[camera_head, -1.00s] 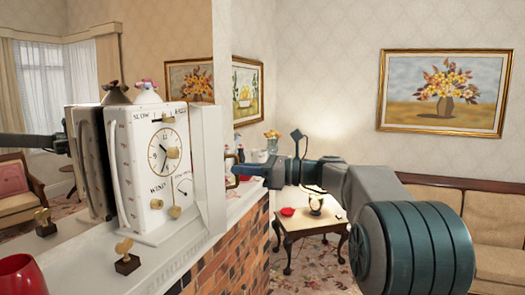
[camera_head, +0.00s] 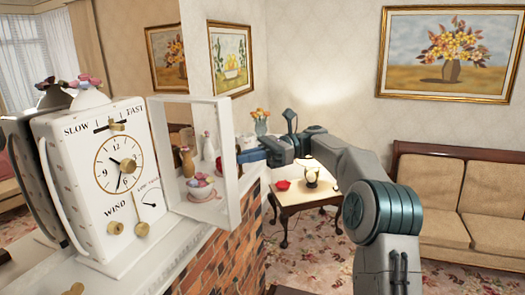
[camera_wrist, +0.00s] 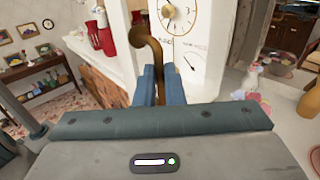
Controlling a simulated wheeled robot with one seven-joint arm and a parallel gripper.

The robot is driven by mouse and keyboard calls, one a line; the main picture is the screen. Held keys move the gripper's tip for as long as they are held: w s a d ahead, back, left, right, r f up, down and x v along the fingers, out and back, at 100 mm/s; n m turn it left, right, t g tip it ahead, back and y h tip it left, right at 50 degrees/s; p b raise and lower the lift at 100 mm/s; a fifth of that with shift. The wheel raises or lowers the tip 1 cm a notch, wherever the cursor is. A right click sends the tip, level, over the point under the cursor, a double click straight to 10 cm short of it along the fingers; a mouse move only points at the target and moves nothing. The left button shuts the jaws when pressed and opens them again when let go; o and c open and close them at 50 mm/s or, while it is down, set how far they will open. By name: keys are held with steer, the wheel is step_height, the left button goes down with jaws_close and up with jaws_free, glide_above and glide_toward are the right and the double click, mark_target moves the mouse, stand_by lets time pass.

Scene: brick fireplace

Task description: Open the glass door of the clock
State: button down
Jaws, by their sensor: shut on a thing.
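The white clock (camera_head: 92,190) stands at the left in the head view, with a round dial, a gold pendulum-like hand and a winding knob. Its glass door (camera_head: 228,168), in a white frame, is swung open on the right side of the clock face. My gripper (camera_head: 247,156) is at the outer edge of the door. In the wrist view my gripper's blue fingers (camera_wrist: 161,86) are shut on a curved brass-brown handle (camera_wrist: 153,48), and the clock is behind it. The handle is hard to make out in the head view.
The clock stands on a white mantel (camera_head: 165,258) above brickwork (camera_head: 235,245). Cups and figurines (camera_head: 200,188) show through the door glass. A small table (camera_head: 305,190) with a red dish and a sofa (camera_head: 470,205) stand beyond.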

steer(key=shift+w+a, duration=0.15)
steer(key=shift+w, duration=0.2)
steer(key=shift+s+a+n+g, duration=0.1)
steer(key=shift+n+g, duration=0.2)
steer(key=shift+g, duration=0.1)
